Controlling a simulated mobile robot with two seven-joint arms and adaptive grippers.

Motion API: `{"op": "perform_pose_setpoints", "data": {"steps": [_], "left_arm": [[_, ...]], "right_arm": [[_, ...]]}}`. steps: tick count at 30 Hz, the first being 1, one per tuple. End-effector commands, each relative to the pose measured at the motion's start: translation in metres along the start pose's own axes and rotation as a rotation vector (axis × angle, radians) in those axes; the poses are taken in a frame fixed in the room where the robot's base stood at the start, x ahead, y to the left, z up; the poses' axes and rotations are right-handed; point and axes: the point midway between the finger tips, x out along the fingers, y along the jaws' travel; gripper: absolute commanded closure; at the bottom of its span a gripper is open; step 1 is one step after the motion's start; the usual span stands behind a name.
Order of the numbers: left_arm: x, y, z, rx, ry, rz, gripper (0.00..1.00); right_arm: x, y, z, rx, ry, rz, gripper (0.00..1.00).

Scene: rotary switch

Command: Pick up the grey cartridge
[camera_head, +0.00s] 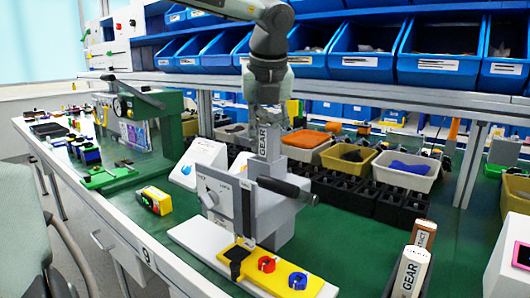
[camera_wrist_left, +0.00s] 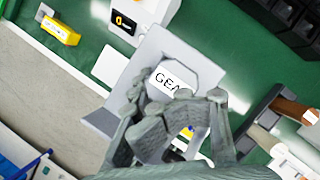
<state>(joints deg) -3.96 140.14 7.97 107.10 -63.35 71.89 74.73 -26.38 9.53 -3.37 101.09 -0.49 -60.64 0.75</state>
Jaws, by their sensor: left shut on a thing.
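My left gripper (camera_head: 266,103) comes down from the top of the head view and is shut on the grey cartridge (camera_head: 263,140), which has a white GEAR label. The cartridge is upright over the grey rotary-switch machine (camera_head: 218,200); I cannot tell whether its lower end touches the machine. In the left wrist view the fingers (camera_wrist_left: 190,115) close around the cartridge, and its label (camera_wrist_left: 168,78) shows between them. The fingers hide part of it. My right gripper is not in view.
The machine has a dark lever (camera_head: 286,188) and a yellow panel with red and blue knobs (camera_head: 267,264). Labelled cartridges (camera_head: 408,274) stand at the front right. A yellow device (camera_head: 155,200) lies to the left. Black racks and bins (camera_head: 405,170) fill the back. Green mat is bare right of the machine.

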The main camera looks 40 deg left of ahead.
Motion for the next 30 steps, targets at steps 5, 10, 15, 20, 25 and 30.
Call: {"op": "perform_pose_setpoints", "data": {"steps": [5, 10, 15, 20, 25, 30], "left_arm": [[-0.002, -0.008, -0.001, 0.002, 0.000, -0.027, 1.00], [-0.002, -0.009, -0.001, 0.002, 0.000, -0.029, 1.00], [-0.003, -0.009, -0.002, 0.001, 0.001, -0.029, 1.00], [-0.014, -0.009, 0.004, 0.000, -0.003, -0.030, 1.00], [-0.047, -0.008, 0.019, -0.005, -0.010, -0.034, 1.00], [-0.078, -0.008, 0.031, -0.004, -0.010, -0.034, 1.00]], "right_arm": [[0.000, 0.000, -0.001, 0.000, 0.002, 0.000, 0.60], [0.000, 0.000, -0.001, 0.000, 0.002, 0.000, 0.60], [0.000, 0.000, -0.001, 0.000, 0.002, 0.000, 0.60], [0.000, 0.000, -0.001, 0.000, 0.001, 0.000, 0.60], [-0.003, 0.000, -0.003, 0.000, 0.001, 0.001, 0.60], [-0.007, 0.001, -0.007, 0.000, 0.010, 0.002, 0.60]]}}
